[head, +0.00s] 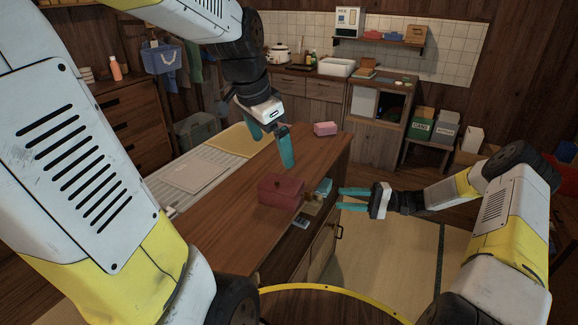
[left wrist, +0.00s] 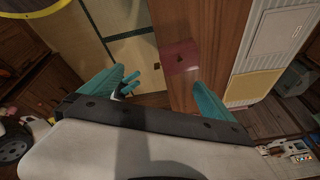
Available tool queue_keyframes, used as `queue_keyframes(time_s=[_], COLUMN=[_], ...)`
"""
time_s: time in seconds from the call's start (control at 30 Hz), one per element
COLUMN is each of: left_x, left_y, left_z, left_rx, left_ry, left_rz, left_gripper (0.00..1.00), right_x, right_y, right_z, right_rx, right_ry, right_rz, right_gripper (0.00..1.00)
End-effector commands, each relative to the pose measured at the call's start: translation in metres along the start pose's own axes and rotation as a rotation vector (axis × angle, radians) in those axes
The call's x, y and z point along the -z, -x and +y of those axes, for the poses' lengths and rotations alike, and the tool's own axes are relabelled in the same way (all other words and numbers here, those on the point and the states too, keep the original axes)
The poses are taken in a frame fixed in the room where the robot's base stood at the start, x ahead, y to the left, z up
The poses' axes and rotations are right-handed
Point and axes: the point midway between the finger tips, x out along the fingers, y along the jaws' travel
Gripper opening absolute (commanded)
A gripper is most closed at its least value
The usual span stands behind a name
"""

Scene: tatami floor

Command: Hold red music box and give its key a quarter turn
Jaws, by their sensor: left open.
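The red music box (head: 281,190) sits on the wooden counter (head: 240,222), near its right edge. My left gripper (head: 271,143) is open and empty, above the counter and beyond the box. Its two teal fingers are spread wide in the left wrist view (left wrist: 160,98). My right gripper (head: 352,199) points left, beside the counter and right of the box; its fingers are apart with nothing between them.
A pink box (head: 325,128) lies at the counter's far end. A pale board (head: 195,172) lies left of the counter. Tatami floor (head: 390,250) is clear at right.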

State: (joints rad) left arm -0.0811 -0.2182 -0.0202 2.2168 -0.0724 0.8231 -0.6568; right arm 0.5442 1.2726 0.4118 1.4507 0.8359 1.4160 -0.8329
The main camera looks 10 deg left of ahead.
Motion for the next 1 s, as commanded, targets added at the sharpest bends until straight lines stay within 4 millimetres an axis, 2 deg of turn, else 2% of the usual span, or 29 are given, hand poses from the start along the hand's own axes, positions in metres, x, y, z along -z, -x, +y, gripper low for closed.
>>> queue_keyframes(time_s=[0.3, 0.5, 0.6, 0.7, 1.0], left_x=[0.031, 0.038, 0.039, 0.038, 0.032], left_y=[-0.088, -0.15, -0.174, -0.192, -0.221], left_z=[-0.049, -0.071, -0.077, -0.081, -0.081], left_rx=[-0.104, -0.192, -0.23, -0.259, -0.284], left_ry=[-0.489, -0.776, -0.885, -0.963, -1.03], left_rz=[-0.141, -0.199, -0.215, -0.225, -0.232], left_gripper=[1.0, 1.0, 1.0, 1.0, 1.0], right_x=[0.0, 0.0, 0.0, 0.0, 0.0], right_y=[0.0, 0.0, 0.0, 0.0, 0.0], right_z=[0.0, 0.0, 0.0, 0.0, 0.0], right_rx=[-0.001, -0.001, -0.001, -0.001, -0.001], right_ry=[0.0, -0.001, -0.001, -0.001, -0.001], right_rz=[0.0, -0.001, 0.0, 0.0, -0.001], right_gripper=[0.36, 0.36, 0.36, 0.36, 0.36])
